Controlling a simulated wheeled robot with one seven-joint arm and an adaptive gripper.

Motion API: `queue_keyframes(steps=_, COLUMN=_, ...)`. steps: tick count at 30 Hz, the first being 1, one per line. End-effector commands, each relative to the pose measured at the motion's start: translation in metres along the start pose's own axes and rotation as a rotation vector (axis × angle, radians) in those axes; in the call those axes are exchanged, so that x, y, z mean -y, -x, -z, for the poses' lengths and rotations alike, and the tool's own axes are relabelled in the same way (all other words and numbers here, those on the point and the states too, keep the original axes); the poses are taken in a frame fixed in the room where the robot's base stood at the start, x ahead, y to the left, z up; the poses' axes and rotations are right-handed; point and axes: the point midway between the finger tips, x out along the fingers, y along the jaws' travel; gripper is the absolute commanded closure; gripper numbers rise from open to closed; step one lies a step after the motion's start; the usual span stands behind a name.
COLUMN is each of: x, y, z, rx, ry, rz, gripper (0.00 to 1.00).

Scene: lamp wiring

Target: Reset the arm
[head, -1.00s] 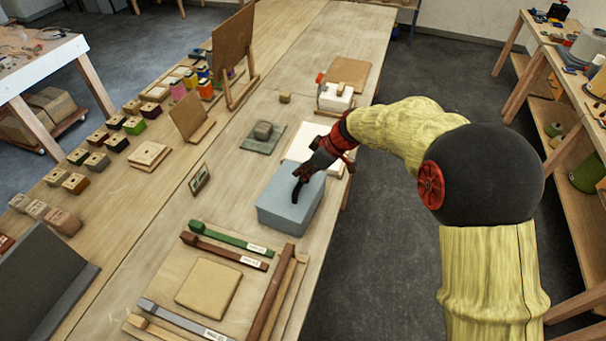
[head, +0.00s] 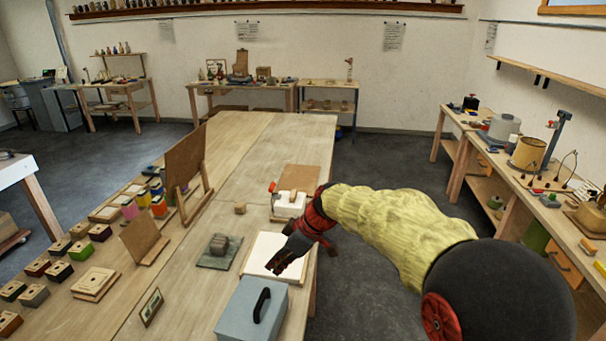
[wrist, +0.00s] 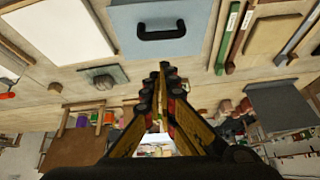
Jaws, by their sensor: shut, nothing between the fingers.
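My gripper (head: 281,264) is shut and empty. In the head view it hangs over the table beside the white board (head: 265,252), just behind the blue-grey box (head: 240,315) with a black handle. My yellow-sleeved arm reaches in from the right. In the wrist view my gripper (wrist: 163,70) points up the picture, its fingers together. The blue-grey box (wrist: 200,38) is ahead of the fingertips there, with its black handle (wrist: 161,33) showing. The fingers are apart from the handle.
The long wooden table (head: 255,150) carries rows of small blocks (head: 58,270) at left, an upright brown board (head: 186,158), a dark stone on a green mat (head: 207,263) and a red-handled white item (head: 287,208). A shelf bench (head: 470,150) stands at right. Grey floor lies between.

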Motion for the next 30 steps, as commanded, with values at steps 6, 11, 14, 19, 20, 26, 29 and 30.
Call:
queue_keyframes(steps=6, x=0.004, y=-0.006, z=-0.016, rx=0.039, ry=-0.236, rz=0.003, gripper=1.00)
queue_keyframes(steps=11, x=0.033, y=-0.010, z=-0.060, rx=0.142, ry=-0.481, rz=0.002, gripper=1.00)
queue_keyframes(steps=14, x=0.054, y=0.008, z=-0.088, rx=0.195, ry=-0.623, rz=-0.037, gripper=1.00)
queue_keyframes(steps=19, x=0.096, y=0.059, z=-0.143, rx=0.250, ry=-0.862, rz=-0.158, gripper=1.00)
queue_keyframes(steps=20, x=0.103, y=0.068, z=-0.153, rx=0.253, ry=-0.898, rz=-0.183, gripper=1.00)
queue_keyframes(steps=26, x=0.153, y=0.123, z=-0.214, rx=0.240, ry=-1.088, rz=-0.354, gripper=1.00)
queue_keyframes(steps=29, x=0.177, y=0.145, z=-0.242, rx=0.215, ry=-1.142, rz=-0.436, gripper=1.00)
queue_keyframes(steps=30, x=0.187, y=0.152, z=-0.252, rx=0.203, ry=-1.156, rz=-0.467, gripper=1.00)
